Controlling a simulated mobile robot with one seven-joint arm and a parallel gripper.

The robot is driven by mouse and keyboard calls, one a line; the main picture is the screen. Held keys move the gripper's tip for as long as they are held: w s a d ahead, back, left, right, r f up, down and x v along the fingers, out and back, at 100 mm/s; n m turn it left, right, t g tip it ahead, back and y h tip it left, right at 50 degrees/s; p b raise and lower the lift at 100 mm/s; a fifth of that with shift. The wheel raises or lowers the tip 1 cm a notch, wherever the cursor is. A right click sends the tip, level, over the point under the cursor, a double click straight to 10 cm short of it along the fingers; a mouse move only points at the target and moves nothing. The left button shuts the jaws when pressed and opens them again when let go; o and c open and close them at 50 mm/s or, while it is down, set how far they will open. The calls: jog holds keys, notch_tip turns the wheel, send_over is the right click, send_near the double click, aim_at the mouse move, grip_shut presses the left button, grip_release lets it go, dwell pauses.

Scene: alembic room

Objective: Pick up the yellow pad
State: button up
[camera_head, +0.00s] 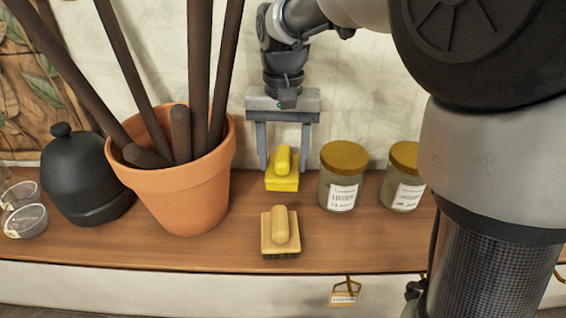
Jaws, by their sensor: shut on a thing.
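The yellow pad (282,183) is a small bright yellow block with a rounded upright handle, near the back of the wooden shelf. My gripper (283,167) comes down over it from above, with one finger on each side, and is shut on it. The lower ends of the fingers are partly hard to make out. I cannot tell whether the pad's underside touches the shelf.
A tan wooden brush (281,232) lies in front of the pad on the shelf (340,240). Two gold-lidded jars (343,178) (404,177) stand to the right. A terracotta pot (185,195) with dark rods stands left, beside a black domed vessel (85,180).

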aim_at(283, 153)
jog(key=r, duration=0.5)
jog(key=r+p, duration=0.1)
jog(key=r, duration=0.2)
jog(key=shift+s, duration=0.25)
jog(key=s+b, duration=0.1)
jog(key=s, duration=1.8)
jog(key=shift+a+f, duration=0.25)
jog(key=shift+a, duration=0.05)
jog(key=shift+s, duration=0.1)
jog(key=o, duration=0.3)
jog(key=shift+c, duration=0.8)
jog(key=shift+w, duration=0.2)
